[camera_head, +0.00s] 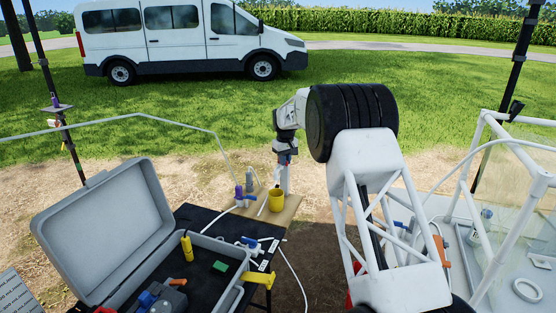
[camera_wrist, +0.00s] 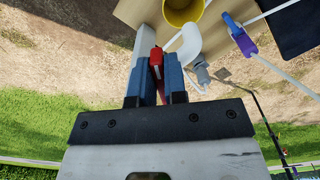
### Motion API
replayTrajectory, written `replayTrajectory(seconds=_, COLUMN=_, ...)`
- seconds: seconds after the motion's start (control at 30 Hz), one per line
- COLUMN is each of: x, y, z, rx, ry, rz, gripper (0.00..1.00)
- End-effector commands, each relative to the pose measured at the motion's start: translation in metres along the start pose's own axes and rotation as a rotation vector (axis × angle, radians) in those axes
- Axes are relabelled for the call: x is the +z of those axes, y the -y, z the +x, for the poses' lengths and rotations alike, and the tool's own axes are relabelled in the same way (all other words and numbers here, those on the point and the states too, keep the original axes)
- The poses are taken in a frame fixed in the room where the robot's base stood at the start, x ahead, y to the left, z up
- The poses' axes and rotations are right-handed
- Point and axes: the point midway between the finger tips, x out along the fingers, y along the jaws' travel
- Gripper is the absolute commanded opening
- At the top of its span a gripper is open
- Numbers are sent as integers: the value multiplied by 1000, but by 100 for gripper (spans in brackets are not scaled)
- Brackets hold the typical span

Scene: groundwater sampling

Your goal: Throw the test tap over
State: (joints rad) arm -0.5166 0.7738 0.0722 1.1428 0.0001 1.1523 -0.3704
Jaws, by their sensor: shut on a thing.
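The test tap's red lever (camera_wrist: 156,55) is between the blue fingers of my gripper (camera_wrist: 157,72) in the wrist view, and the fingers are shut on it. Its lower part is hidden between the fingers. In the head view my gripper (camera_head: 286,147) is at the top of the grey standpipe (camera_head: 284,180) on the wooden board. A white curved spout (camera_wrist: 188,43) is just right of the fingers in the wrist view. The yellow bucket (camera_head: 276,200) stands beside the standpipe; it also shows at the top of the wrist view (camera_wrist: 183,10).
An open grey case (camera_head: 105,235) with tools lies on the black table at left. A white frame with a clear panel (camera_head: 515,190) stands at right. A van (camera_head: 190,40) is parked behind.

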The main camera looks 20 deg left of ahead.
Motion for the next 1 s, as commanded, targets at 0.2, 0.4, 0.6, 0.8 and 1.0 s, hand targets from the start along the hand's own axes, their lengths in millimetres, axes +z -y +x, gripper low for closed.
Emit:
replayTrajectory(seconds=0.2, x=0, y=-5, z=0, rx=0, ry=1, rz=-96, gripper=0)
replayTrajectory(seconds=0.4, x=-2, y=-10, z=0, rx=0, ry=0, rz=-243, gripper=0)
replayTrajectory(seconds=0.6, x=-4, y=-16, z=0, rx=0, ry=0, rz=-388, gripper=0)
replayTrajectory(seconds=0.8, x=-4, y=-19, z=0, rx=0, ry=0, rz=-482, gripper=0)
replayTrajectory(seconds=1.0, x=-4, y=-20, z=0, rx=0, ry=0, rz=-492, gripper=0)
